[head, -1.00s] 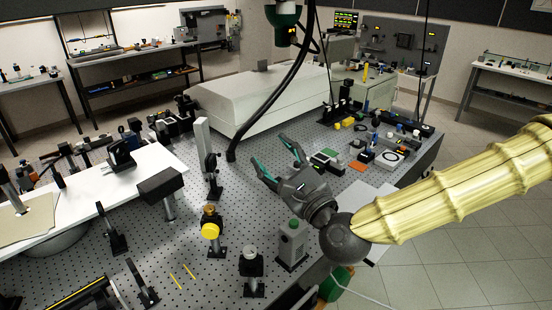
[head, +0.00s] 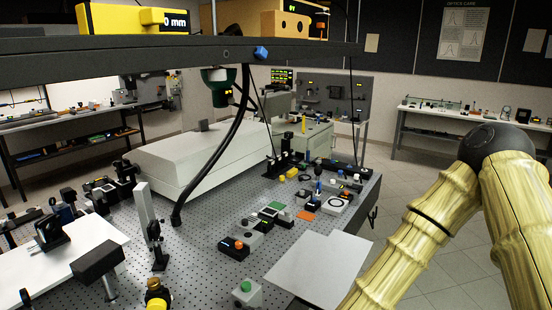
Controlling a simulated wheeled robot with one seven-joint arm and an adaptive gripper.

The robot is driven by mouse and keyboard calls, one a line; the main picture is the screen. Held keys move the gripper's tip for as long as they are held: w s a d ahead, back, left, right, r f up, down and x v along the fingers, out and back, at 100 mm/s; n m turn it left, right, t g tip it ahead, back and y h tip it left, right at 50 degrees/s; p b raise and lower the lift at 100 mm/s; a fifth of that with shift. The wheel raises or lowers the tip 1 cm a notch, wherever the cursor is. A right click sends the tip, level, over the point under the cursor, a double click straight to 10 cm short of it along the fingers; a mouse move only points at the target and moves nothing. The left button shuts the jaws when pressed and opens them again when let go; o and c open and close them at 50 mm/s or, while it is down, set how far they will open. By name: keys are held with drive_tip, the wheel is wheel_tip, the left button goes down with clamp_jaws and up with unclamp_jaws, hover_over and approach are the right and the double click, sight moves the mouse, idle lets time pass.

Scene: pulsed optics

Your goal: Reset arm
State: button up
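My arm (head: 425,225), in a ribbed yellow cover with a dark round joint at its top, stands bent at the right of the head view. Its lower part runs down out of the bottom of the picture. My gripper is not in view, so I cannot see its fingers or whether it holds anything. The visible part of the arm is at the right of the perforated optical table (head: 205,240).
A white sheet (head: 318,265) lies at the table's near right corner. Near it are a box with a green button (head: 247,292) and several small devices. A dark overhead beam (head: 180,48) carries yellow boxes. A long white housing (head: 200,155) fills the table's back. Floor (head: 440,270) shows at right.

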drive_tip(key=s+d+f+n+g+h, duration=0.1)
drive_tip(key=s+d+f+n+g, duration=0.15)
drive_tip(key=f, duration=0.35)
drive_tip(key=s+d+f+n+g+h, duration=0.1)
drive_tip(key=s+d+f+h, duration=0.1)
drive_tip(key=s+d+f, duration=0.35)
drive_tip(key=s+d+f+n+g+h, duration=0.3)
drive_tip(key=s+d+f+n, duration=0.2)
drive_tip(key=s+d+f, duration=0.5)
drive_tip(key=s+d+f+n+g+h, duration=0.3)
drive_tip(key=s+d+f+n, duration=0.3)
drive_tip(key=d, duration=0.6)
wheel_tip(320, 180, down, 9)
drive_tip(key=s+m+b, duration=0.1)
drive_tip(key=b, duration=0.7)
drive_tip(key=shift+r+t, duration=0.1)
drive_tip(key=shift+t, duration=0.15)
